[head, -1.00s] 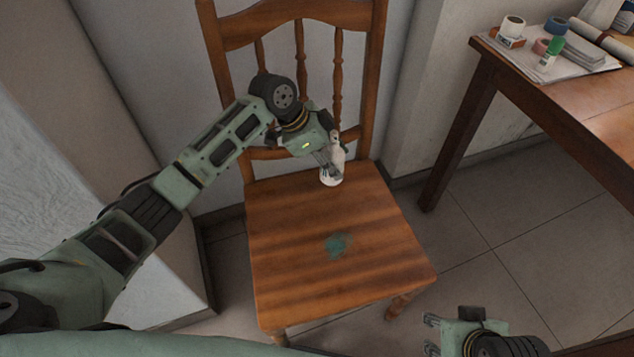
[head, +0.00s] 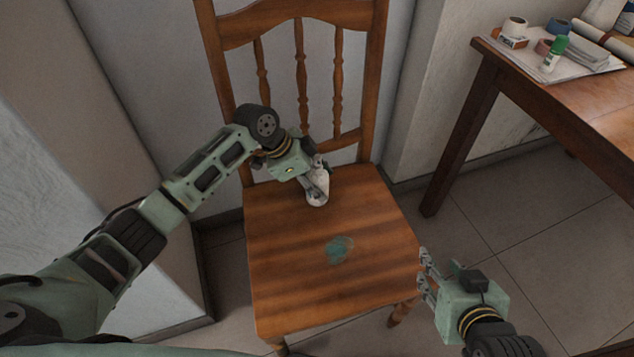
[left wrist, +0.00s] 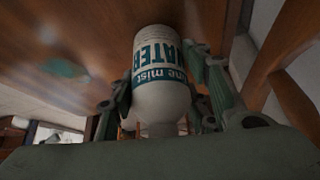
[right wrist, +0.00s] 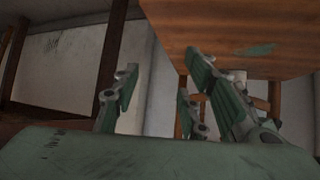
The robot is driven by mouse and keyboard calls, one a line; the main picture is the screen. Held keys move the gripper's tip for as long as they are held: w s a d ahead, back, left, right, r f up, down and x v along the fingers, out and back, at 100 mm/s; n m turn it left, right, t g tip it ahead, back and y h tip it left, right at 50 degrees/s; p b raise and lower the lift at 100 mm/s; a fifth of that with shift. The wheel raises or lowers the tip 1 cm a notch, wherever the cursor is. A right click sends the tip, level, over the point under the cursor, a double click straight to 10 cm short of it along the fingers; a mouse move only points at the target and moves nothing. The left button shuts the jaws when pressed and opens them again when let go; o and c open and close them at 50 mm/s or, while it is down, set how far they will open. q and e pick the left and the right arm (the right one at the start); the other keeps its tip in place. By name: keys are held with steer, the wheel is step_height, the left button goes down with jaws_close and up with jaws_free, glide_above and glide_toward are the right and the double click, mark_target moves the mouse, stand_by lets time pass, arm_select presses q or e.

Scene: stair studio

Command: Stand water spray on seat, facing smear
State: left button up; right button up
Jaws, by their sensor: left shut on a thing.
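The white water spray bottle (head: 318,190) is at the back part of the wooden chair seat (head: 380,215). My left gripper (head: 316,184) is shut on it. The left wrist view shows the bottle (left wrist: 160,85) between the fingers, with its "WATER" label readable; its nozzle is hidden. I cannot tell whether its base touches the seat. A teal smear (head: 339,248) lies on the seat, nearer the front than the bottle. My right gripper (head: 428,278) is open and empty beside the seat's right front edge; the right wrist view shows its fingers spread (right wrist: 170,95).
The chair's spindled back (head: 300,75) rises behind the bottle. A wooden table (head: 590,95) at the right holds tape rolls, a green-capped glue stick (head: 555,53) and papers. A wall stands close at the left. The front of the seat is clear around the smear.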

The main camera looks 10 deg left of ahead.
mark_target(309, 175)
arm_select(q)
steer(key=o, duration=1.3)
steer(key=shift+f, duration=0.1)
steer(key=shift+o, duration=0.2)
steer(key=shift+r, duration=0.3)
steer(key=p+v, duration=0.2)
steer(key=v, duration=0.5)
steer(key=shift+a, duration=0.1)
arm_select(e)
steer(key=s+d+f+g, duration=0.2)
steer(key=s+g, duration=0.1)
steer(key=s, duration=0.2)
steer(key=s+d+f+g+h, duration=0.1)
steer(key=s+f+g, duration=0.2)
steer(key=s, duration=0.3)
steer(key=shift+s+d+f+h, duration=0.2)
steer(key=shift+d+h, duration=0.1)
steer(key=shift+d, duration=0.05)
